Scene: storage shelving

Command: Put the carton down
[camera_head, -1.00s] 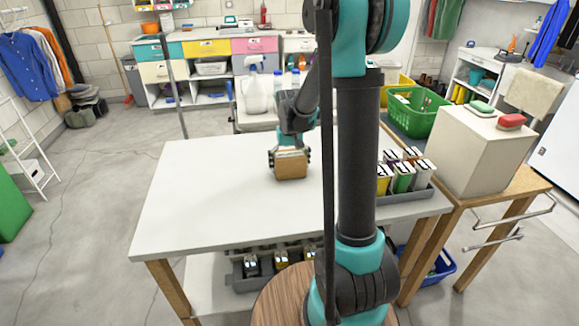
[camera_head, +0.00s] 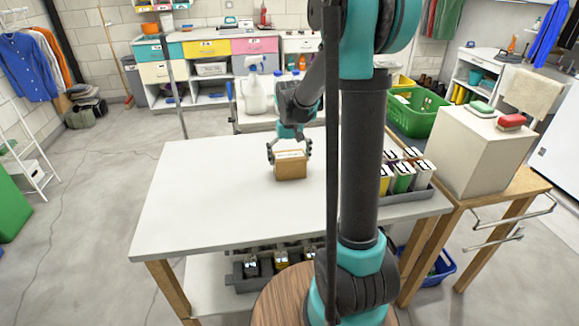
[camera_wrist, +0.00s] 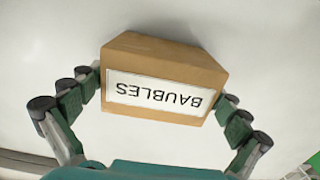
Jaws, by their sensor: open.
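The carton (camera_head: 291,167) is a small brown box standing on the white tabletop (camera_head: 215,190). In the wrist view the carton (camera_wrist: 165,62) shows a white label reading "BAUBLES", upside down in that picture. My gripper (camera_head: 289,147) is open just above the carton, its fingers spread to either side of the box's top. In the wrist view my gripper's fingers (camera_wrist: 158,100) flank the carton left and right; whether they touch it is hard to tell there.
A grey tray (camera_head: 410,194) of small coloured boxes stands at the table's right. A white spray bottle (camera_head: 255,92) stands behind. A green basket (camera_head: 418,112) and a white block (camera_head: 485,155) are at the right. The table's left half is clear.

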